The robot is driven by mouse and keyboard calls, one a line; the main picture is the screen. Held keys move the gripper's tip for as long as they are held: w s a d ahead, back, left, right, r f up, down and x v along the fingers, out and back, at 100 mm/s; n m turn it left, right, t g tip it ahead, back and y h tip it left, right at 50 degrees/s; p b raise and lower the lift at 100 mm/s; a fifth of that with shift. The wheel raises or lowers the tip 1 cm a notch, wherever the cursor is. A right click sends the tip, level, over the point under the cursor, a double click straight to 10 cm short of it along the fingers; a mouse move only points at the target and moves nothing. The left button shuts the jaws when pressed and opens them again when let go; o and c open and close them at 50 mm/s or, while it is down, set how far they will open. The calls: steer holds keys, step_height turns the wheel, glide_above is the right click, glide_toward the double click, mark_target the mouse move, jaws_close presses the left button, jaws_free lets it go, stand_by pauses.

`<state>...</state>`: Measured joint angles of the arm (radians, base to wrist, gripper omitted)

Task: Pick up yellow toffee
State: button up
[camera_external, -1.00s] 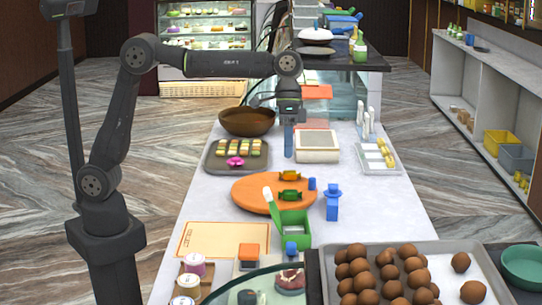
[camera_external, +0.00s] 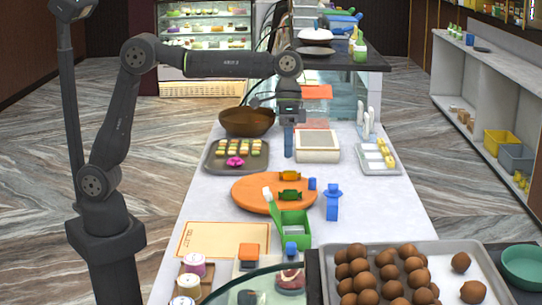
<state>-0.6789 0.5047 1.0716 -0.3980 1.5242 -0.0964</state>
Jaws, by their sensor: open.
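The yellow toffee (camera_external: 289,175), a dark-yellow wrapped sweet with twisted ends, lies on the round orange board (camera_external: 250,193) in the middle of the counter. A green toffee (camera_external: 290,194) lies just in front of it, and a small blue cylinder (camera_external: 312,184) is to its right. My gripper (camera_external: 289,121) is beyond and above the board, pointing down, apart from the toffee. It is open with nothing seen in it; its fingertips are small and hard to make out against the blue upright object (camera_external: 288,140) there.
A brown bowl (camera_external: 247,122) and a sweets tray (camera_external: 211,163) are left of the gripper; a beige framed box (camera_external: 317,158) is right. A green open box (camera_external: 294,229) and blue figure-like piece (camera_external: 333,202) are near the board. A tray of brown balls (camera_external: 443,251) fills the front right.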

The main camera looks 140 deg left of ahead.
steer(key=c, duration=1)
steer(key=shift+c, duration=0.2)
steer(key=r+g+y, duration=0.1)
steer(key=g+y, duration=0.2)
glide_above(290, 171)
steer(key=a, duration=0.1)
step_height(290, 171, down, 11)
steer(key=shift+a+f, duration=0.1)
steer(key=shift+d+f, duration=0.2)
steer(key=shift+f, duration=0.75)
steer(key=shift+d+f, duration=0.2)
steer(key=shift+f, duration=0.75)
steer(key=shift+d+f, duration=0.2)
steer(key=shift+f, duration=0.75)
